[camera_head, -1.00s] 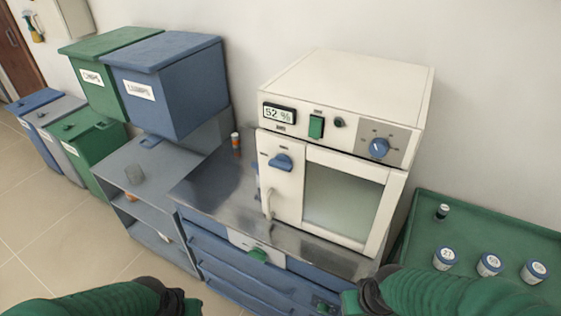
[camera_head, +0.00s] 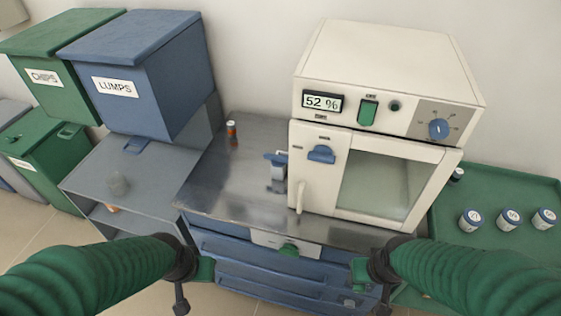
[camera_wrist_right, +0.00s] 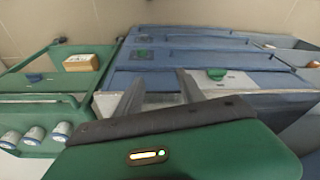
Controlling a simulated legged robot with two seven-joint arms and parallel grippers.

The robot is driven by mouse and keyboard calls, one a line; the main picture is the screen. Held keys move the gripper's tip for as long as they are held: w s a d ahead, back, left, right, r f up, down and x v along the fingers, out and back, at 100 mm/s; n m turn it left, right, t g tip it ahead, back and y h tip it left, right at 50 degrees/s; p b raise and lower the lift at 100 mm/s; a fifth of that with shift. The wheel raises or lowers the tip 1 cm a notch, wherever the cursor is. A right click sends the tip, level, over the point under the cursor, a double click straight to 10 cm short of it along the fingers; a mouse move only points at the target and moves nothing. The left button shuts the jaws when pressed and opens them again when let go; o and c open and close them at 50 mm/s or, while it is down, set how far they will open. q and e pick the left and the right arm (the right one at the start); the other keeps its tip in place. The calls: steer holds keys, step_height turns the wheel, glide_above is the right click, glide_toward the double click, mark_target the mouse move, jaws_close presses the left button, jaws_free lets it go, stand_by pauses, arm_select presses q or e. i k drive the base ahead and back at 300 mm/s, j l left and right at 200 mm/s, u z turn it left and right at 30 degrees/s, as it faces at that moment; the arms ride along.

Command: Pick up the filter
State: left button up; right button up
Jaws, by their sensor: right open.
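I cannot tell for certain which thing is the filter. A small blue-topped object (camera_head: 277,173) stands on the metal counter just left of the cream furnace (camera_head: 378,125). A small orange cylinder with a light top (camera_head: 232,133) stands farther back on the same counter.
The furnace door is shut and its display reads 52 %. A green tray (camera_head: 497,185) with several small white jars is at right. Blue LUMPS (camera_head: 150,85) and green CHIPS (camera_head: 55,75) bins stand at left. The counter (camera_head: 225,185) has bare room left of the furnace.

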mark_target(231, 129)
steer(key=k+z, duration=0.25)
steer(key=k+l+z, duration=0.15)
steer(key=k+z, duration=0.15)
steer(key=j+z, duration=0.4)
steer(key=i+j+z, duration=0.1)
steer(key=j+z, duration=0.2)
steer(key=z, duration=0.15)
steer(key=j+z, duration=0.4)
steer(key=k+j+z, duration=0.1)
steer(key=j+z, duration=0.15)
steer(key=z, duration=0.15)
steer(key=k+j, duration=0.1)
steer(key=j, duration=0.3)
steer(key=k+j, duration=0.15)
steer(key=j, duration=0.3)
steer(key=k+j, duration=0.1)
steer(key=j, duration=0.3)
steer(key=k+j, duration=0.1)
steer(key=j, duration=0.3)
steer(key=k+j, duration=0.1)
steer(key=j, duration=0.3)
